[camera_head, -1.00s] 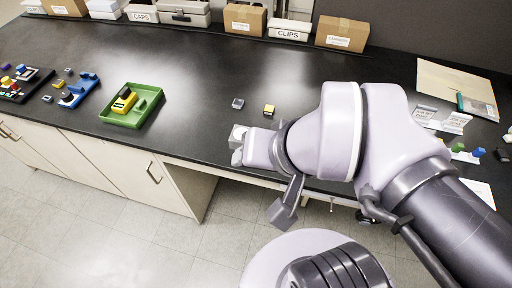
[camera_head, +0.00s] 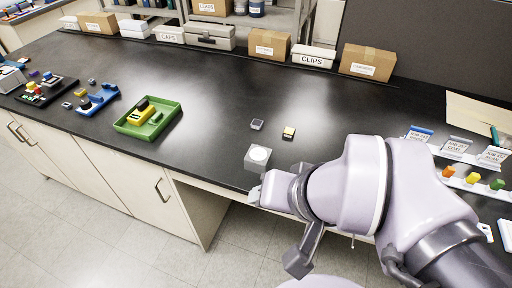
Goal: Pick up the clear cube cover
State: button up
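A small grey, partly see-through-looking cube (camera_head: 257,124) sits on the black bench, beyond my gripper. It may be the clear cube cover; it is too small to be sure. A small cube with a pale yellow top and dark sides (camera_head: 288,133) sits just right of it. A larger grey block with a white disc on top (camera_head: 257,158) stands nearer the bench's front edge. My gripper (camera_head: 256,193) is at that front edge, just in front of the grey block and apart from the small cubes. Its fingers are mostly hidden by the wrist, so its opening is unclear.
A green tray (camera_head: 173,127) with a yellow-and-black item lies to the left. Blue (camera_head: 97,101) and black (camera_head: 45,92) holders lie farther left. Boxes, including the CLIPS box (camera_head: 314,56), line the back. Label stands (camera_head: 456,147) and coloured pegs are at right.

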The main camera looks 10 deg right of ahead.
aim_at(258, 159)
jog(key=i+j+z, duration=0.15)
jog(key=j+z, duration=0.15)
jog(key=i+j+z, duration=0.25)
jog(key=j+z, duration=0.6)
jog(key=j, duration=0.15)
